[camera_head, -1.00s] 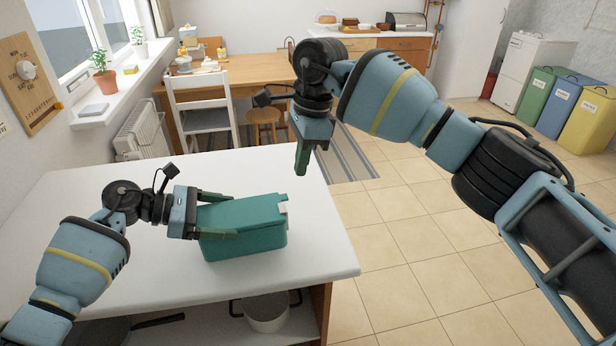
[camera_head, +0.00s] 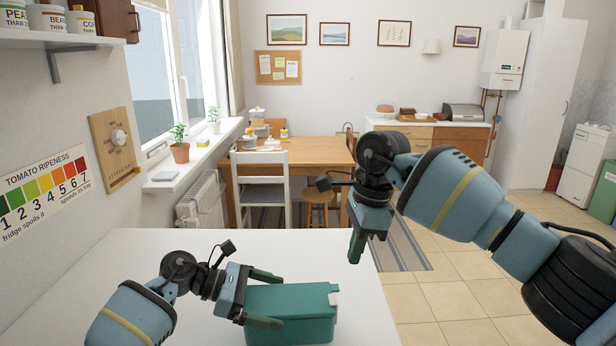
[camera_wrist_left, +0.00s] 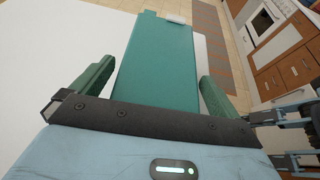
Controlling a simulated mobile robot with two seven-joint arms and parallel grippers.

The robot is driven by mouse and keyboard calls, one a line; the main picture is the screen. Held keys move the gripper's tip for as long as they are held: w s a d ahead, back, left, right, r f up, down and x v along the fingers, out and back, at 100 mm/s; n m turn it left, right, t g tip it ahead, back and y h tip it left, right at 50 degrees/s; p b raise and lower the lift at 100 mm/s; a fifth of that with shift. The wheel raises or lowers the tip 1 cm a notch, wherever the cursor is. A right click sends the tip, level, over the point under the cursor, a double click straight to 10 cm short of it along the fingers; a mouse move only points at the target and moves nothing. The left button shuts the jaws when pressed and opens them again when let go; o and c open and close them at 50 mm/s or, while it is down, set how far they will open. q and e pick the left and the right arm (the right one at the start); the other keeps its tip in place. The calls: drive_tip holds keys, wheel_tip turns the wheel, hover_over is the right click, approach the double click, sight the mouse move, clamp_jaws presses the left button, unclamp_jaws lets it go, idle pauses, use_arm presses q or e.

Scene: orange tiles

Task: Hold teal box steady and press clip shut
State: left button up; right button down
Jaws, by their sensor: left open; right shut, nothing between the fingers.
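The teal box (camera_head: 305,318) with its lid on sits near the right edge of the white table, its lower part cut off by the frame. A small whitish clip (camera_head: 334,299) is at its right end; I cannot tell whether it is fastened. The box (camera_wrist_left: 160,60) and clip (camera_wrist_left: 175,18) also show in the left wrist view. My left gripper (camera_head: 268,299) is open at the box's left end, one finger along each long side. In the left wrist view there are gaps beside the fingers. My right gripper (camera_head: 356,248) is shut and empty, raised above and right of the box, pointing down.
The white table (camera_head: 130,260) is clear behind the box. A tiled floor (camera_head: 450,300) lies to its right. A wooden table (camera_head: 310,152) with a white chair (camera_head: 260,185) and a stool (camera_head: 318,198) stand further back.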

use_arm(q)
drive_tip(key=v, duration=1.2)
